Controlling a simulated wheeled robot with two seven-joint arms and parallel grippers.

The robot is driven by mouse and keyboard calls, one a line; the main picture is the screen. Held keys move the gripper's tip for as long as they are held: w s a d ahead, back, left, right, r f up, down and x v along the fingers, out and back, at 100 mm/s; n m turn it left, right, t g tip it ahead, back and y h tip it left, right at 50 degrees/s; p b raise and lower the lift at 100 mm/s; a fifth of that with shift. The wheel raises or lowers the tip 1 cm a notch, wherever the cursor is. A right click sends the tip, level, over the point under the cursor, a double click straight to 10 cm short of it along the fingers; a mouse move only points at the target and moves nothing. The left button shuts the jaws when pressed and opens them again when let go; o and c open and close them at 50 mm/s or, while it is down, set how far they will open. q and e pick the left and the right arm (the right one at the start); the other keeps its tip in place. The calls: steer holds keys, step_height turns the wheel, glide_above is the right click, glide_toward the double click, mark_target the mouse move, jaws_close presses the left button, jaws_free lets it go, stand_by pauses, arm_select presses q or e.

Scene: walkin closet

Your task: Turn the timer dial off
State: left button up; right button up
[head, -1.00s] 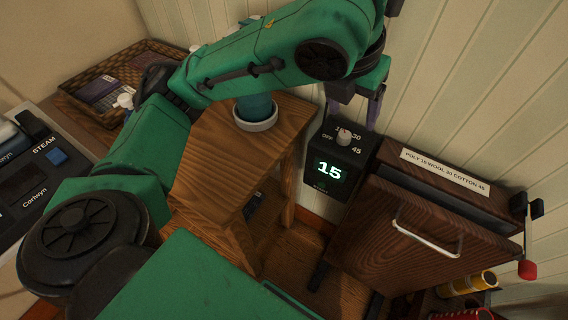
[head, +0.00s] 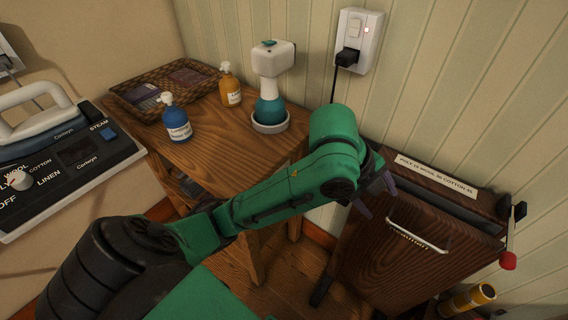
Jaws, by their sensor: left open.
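The timer and its dial are not visible now; my green left arm covers the area just left of the wooden press cabinet (head: 385,262). My left gripper (head: 376,196) is open, with its purple fingers apart, in front of the cabinet's upper left edge. Nothing shows between the fingers. Whether a finger touches the timer or the cabinet cannot be told. A label strip (head: 436,175) on the cabinet top lists poly 15, wool 30, cotton 45. My right gripper is not in view.
A wall outlet (head: 358,42) holds a black plug whose cord runs down behind my arm. A wooden side table (head: 215,150) bears a blue bottle (head: 176,122), an orange bottle (head: 230,88), a teal-and-white sprayer (head: 270,95) and a wicker tray (head: 125,98). An iron (head: 40,115) is at left.

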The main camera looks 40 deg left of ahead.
arm_select(q)
steer(key=s+a+f+n+y, duration=0.1)
steer(key=s+a+f+n, duration=0.2)
steer(key=a+f+n, duration=0.2)
steer(key=s+a+f+n+g+y+p, duration=0.1)
steer(key=s+a+f+n, duration=0.3)
steer(key=f+n, duration=0.4)
steer(key=s+a+f+n+y, duration=0.2)
steer(key=a+f+n, duration=0.4)
steer(key=f, duration=0.4)
steer(key=shift+s+a+f+n+p, duration=0.2)
steer(key=shift+s+n+p, duration=0.1)
steer(key=shift+s+n, duration=0.45)
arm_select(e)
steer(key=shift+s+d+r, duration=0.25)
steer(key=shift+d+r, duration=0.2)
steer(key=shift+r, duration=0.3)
arm_select(q)
steer(key=shift+s, duration=0.1)
steer(key=shift+c, duration=0.3)
